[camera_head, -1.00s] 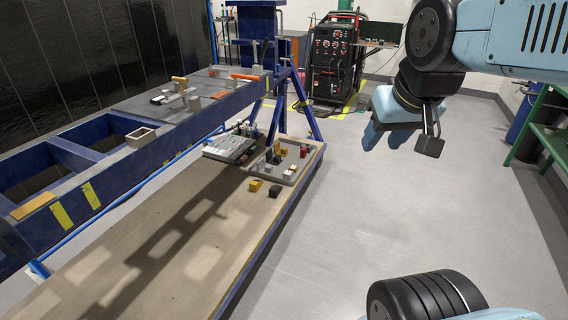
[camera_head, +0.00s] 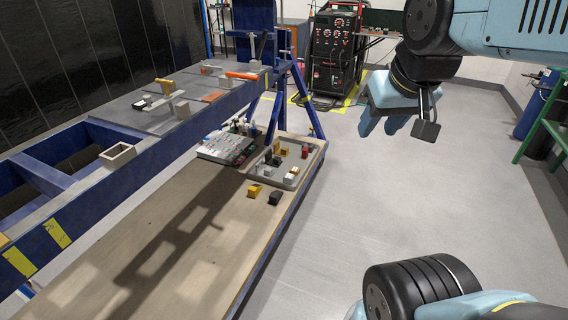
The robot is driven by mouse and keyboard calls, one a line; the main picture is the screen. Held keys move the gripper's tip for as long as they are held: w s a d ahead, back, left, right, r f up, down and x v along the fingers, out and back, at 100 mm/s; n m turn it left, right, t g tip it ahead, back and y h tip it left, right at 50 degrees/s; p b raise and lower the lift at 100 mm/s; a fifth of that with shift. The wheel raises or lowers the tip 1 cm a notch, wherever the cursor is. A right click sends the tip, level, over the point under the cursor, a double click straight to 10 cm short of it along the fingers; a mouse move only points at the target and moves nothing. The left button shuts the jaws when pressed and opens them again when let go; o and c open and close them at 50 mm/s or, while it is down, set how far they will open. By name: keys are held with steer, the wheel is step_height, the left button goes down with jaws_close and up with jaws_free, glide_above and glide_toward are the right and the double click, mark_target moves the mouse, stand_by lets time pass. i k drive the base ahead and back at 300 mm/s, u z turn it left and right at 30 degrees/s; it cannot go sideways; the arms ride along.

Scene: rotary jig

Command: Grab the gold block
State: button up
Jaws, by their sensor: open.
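A gold block (camera_head: 254,191) sits on the wooden table (camera_head: 205,255), just in front of a grey tray (camera_head: 291,183). A dark block (camera_head: 275,198) stands beside it on the right. Another gold-coloured piece (camera_head: 283,151) is inside the tray among several small blocks. My gripper (camera_head: 384,123) hangs in the air to the right of the table, over the floor. It is open and empty, well apart from the gold block.
A grey panel with small parts (camera_head: 224,148) lies left of the tray. A blue steel frame (camera_head: 120,205) with clamps runs along the left. A welding machine (camera_head: 334,50) stands at the back. The front of the table is bare, and the floor at right is clear.

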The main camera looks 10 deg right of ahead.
mark_target(296, 170)
steer(key=u, duration=0.1)
steer(key=i, duration=0.15)
steer(key=z, duration=0.15)
steer(key=k, duration=0.45)
steer(key=z, duration=0.7)
steer(key=i, duration=1.1)
steer(key=z, duration=0.4)
steer(key=i, duration=1.1)
steer(key=u, duration=0.5)
steer(key=i, duration=0.45)
steer(key=u, duration=0.3)
